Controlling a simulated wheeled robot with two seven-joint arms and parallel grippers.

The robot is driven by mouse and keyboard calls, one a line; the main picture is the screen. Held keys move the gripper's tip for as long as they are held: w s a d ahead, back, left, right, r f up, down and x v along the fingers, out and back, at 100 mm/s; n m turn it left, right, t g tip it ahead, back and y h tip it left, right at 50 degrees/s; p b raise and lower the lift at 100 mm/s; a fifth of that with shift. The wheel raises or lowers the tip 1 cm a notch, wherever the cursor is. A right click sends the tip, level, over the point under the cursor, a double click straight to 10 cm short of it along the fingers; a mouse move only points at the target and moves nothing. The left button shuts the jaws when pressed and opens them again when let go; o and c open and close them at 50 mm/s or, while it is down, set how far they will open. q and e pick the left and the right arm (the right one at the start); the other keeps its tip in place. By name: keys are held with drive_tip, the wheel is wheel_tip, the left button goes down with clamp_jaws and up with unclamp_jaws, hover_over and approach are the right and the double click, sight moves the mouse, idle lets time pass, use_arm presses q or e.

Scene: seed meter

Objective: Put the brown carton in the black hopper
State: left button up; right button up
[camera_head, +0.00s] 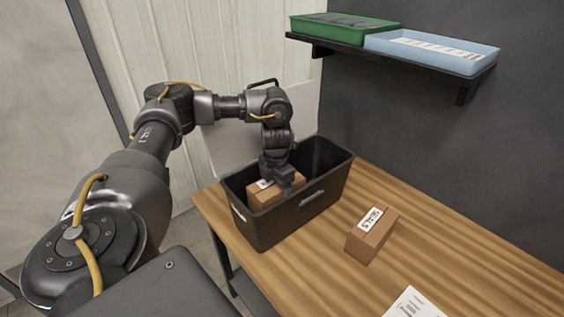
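A black hopper (284,228), an open box with a handle slot, stands on the left end of the wooden table. A brown carton (262,200) with a white label patch is inside it, toward its left part. My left gripper (281,184) reaches down into the hopper, at the carton's top and right side. It hides part of the carton, and I cannot tell whether its fingers are shut on it. A second brown carton (369,240) with a white printed label lies on the table right of the hopper. My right gripper is not in view.
A wall shelf (385,51) holds a green tray (343,35) with dark contents and a light blue tray (440,55) with a white strip. A printed sheet (413,304) lies at the table's front. The table's right part (490,270) is clear.

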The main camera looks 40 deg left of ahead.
use_arm(q)
wheel_tip(320, 180, down, 3)
drive_tip(key=shift+w+r, duration=0.1)
drive_tip(key=shift+w, duration=0.05)
drive_tip(key=shift+f+b, duration=0.6)
drive_tip(key=shift+f, duration=1.55)
drive_tip(key=shift+r, duration=0.1)
drive_tip(key=shift+f, duration=0.25)
drive_tip(key=o, duration=1.4)
drive_tip(key=shift+c, duration=0.2)
drive_tip(key=shift+r, duration=0.1)
